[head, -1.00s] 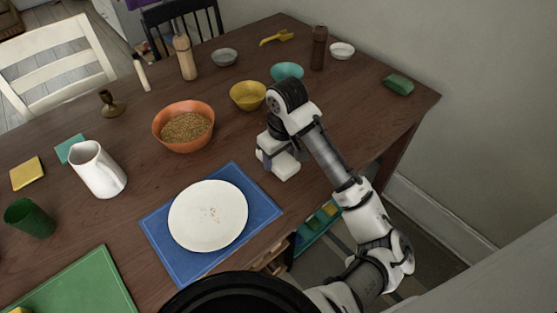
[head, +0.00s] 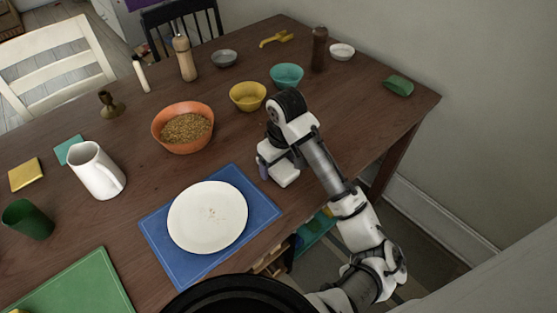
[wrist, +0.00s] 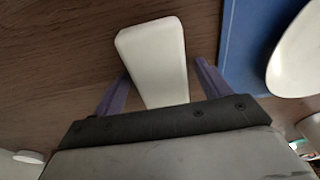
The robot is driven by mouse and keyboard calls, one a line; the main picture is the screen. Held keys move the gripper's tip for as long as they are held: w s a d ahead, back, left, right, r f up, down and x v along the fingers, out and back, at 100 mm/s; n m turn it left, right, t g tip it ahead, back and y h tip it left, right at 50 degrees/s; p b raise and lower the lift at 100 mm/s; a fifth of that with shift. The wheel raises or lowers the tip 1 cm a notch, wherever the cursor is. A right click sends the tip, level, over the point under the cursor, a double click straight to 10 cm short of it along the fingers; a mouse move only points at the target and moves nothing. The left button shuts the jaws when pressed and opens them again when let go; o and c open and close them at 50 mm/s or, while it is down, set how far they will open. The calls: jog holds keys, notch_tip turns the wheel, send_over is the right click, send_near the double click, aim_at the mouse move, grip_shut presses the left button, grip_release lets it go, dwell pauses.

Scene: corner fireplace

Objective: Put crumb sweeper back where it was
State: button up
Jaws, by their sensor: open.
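A white rounded block, which looks like the crumb sweeper (wrist: 155,55), lies on the brown table between the fingers of my gripper (wrist: 160,84). In the wrist view a gap shows on both sides of it, so the purple fingers are open around it. In the head view the white block (head: 285,175) shows beside my gripper (head: 275,158), just right of the blue placemat (head: 265,212). The arm hides part of this area. A white plate (head: 208,238) lies on the placemat with a few specks in its middle.
A yellow bowl (head: 247,97), a teal bowl (head: 287,76) and an orange bowl of grain (head: 205,120) stand behind my gripper. A white pitcher (head: 95,170) stands left. A green object (head: 398,86) lies near the right edge. Bare table lies between it and my arm.

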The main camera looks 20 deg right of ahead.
aim_at(282, 168)
notch_tip(282, 168, up, 12)
jog(key=s, duration=0.1)
jog(key=shift+s+d+r+p, duration=0.15)
jog(key=shift+s+d+p, duration=0.1)
jog(key=shift+p, duration=0.1)
dwell(0.6)
